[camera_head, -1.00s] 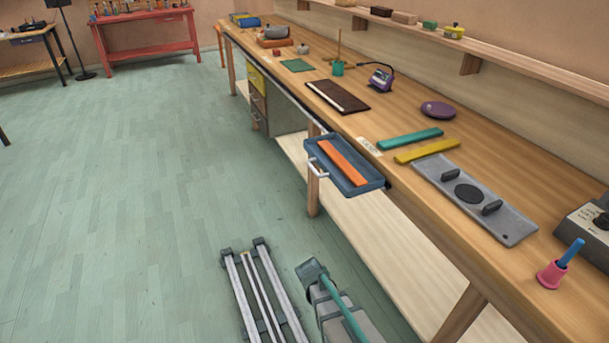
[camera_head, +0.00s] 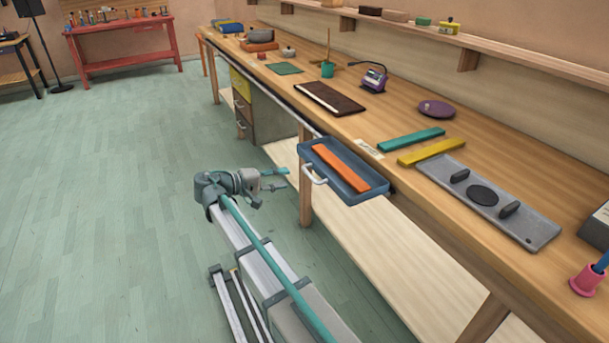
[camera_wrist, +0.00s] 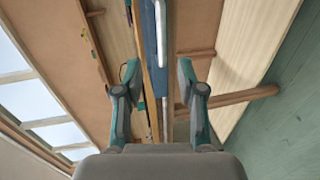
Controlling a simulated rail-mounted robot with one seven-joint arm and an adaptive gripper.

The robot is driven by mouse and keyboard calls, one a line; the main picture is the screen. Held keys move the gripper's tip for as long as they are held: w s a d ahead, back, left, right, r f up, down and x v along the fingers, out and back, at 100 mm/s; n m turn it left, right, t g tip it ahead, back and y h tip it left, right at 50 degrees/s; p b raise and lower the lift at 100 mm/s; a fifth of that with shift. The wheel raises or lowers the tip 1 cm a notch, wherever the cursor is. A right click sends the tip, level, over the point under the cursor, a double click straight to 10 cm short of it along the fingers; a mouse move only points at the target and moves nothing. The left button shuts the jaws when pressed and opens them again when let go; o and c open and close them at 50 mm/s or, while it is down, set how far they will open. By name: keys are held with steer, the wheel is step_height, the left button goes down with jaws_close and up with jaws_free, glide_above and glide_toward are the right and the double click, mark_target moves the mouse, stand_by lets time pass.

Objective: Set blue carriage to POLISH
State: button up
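The blue carriage (camera_head: 356,165) is a tray with an orange bar (camera_head: 341,165) in it. It sticks out from the bench's front edge, with a white handle (camera_head: 313,176) on its outer side. A pale rail (camera_head: 283,101) runs along the bench edge, away from the tray. My gripper (camera_head: 276,180) is left of the tray and apart from it, over the floor. In the wrist view my gripper (camera_wrist: 158,70) is open and empty, with the carriage's blue side (camera_wrist: 149,35) beyond the fingers. A small pale label (camera_head: 368,149) lies by the tray; I cannot read it.
The bench (camera_head: 405,178) holds a teal bar (camera_head: 411,139), a yellow bar (camera_head: 431,152), a grey plate (camera_head: 535,227) with dark fittings, and a dark board (camera_head: 330,98). Drawers (camera_head: 241,106) and a lower shelf (camera_head: 385,240) are below. The green floor to the left is clear.

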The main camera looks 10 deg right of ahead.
mark_target(308, 175)
steer(key=x, duration=1)
steer(key=shift+d+f, duration=0.15)
steer(key=shift+d, duration=0.15)
jaws_close()
